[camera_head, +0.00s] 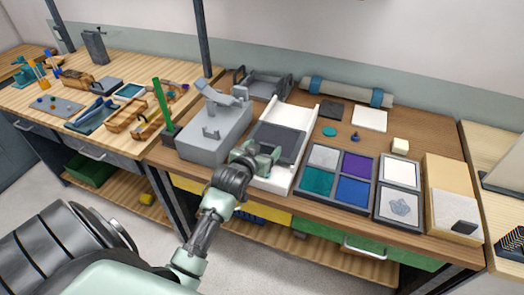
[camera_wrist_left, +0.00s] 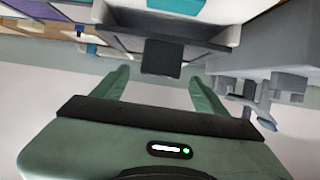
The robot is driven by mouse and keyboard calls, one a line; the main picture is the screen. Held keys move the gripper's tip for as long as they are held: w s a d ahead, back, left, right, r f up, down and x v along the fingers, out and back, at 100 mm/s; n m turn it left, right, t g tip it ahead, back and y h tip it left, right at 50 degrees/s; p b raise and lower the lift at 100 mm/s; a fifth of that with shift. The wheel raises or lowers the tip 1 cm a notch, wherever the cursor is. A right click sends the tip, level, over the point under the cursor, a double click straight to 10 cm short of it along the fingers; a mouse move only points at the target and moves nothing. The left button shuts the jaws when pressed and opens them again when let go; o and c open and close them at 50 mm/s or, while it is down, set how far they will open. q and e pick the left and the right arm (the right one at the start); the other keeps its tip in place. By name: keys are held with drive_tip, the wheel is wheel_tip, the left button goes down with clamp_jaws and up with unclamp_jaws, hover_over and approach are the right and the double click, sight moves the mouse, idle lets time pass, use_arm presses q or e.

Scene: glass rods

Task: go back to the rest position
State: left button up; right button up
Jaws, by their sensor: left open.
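My left gripper (camera_head: 258,158) is pale green and stands over the near end of a white tray (camera_head: 302,150) with a dark grey pad (camera_head: 284,138). In the left wrist view its two fingers (camera_wrist_left: 162,82) are spread apart with nothing held between them. A small dark block (camera_wrist_left: 161,58) shows beyond the fingers; I cannot tell what it belongs to. My left arm reaches in from the lower left. No glass rod can be made out. My right gripper is not in view.
A grey machine (camera_head: 212,132) with a lever stands left of the tray. A grid of coloured panels (camera_head: 337,173) lies to the right, then a frame with two pale panels (camera_head: 398,190). A grey roll with blue ends (camera_head: 345,90) lies at the back. A second bench (camera_head: 95,95) holds tools.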

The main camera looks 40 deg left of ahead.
use_arm(q)
drive_tip(key=shift+s+d+r, duration=0.15)
drive_tip(key=shift+s+r, duration=0.1)
drive_tip(key=shift+s, duration=0.3)
drive_tip(key=s+d+f+m+g+h, duration=0.1)
drive_tip(key=s+d+f+m+g, duration=0.3)
drive_tip(key=s, duration=0.6)
drive_tip(key=s+d+f+n+g+h, duration=0.1)
drive_tip(key=s+d+g, duration=0.1)
drive_tip(key=s+d, duration=0.65)
drive_tip(key=s+d+f+m+g+h, duration=0.1)
drive_tip(key=s+d+f+m+g, duration=0.2)
drive_tip(key=s, duration=0.8)
wheel_tip(320, 180, down, 27)
drive_tip(key=n+g+b, duration=0.1)
drive_tip(key=g+b, duration=0.1)
drive_tip(key=b, duration=0.1)
drive_tip(key=s+a+f+g+b, duration=0.1)
drive_tip(key=s+a+f, duration=0.1)
drive_tip(key=s+f, duration=1.6)
wheel_tip(320, 180, down, 2)
drive_tip(key=shift+s+a+f+b, duration=0.15)
drive_tip(key=shift+s+a+b, duration=0.1)
drive_tip(key=shift+a+b, duration=0.1)
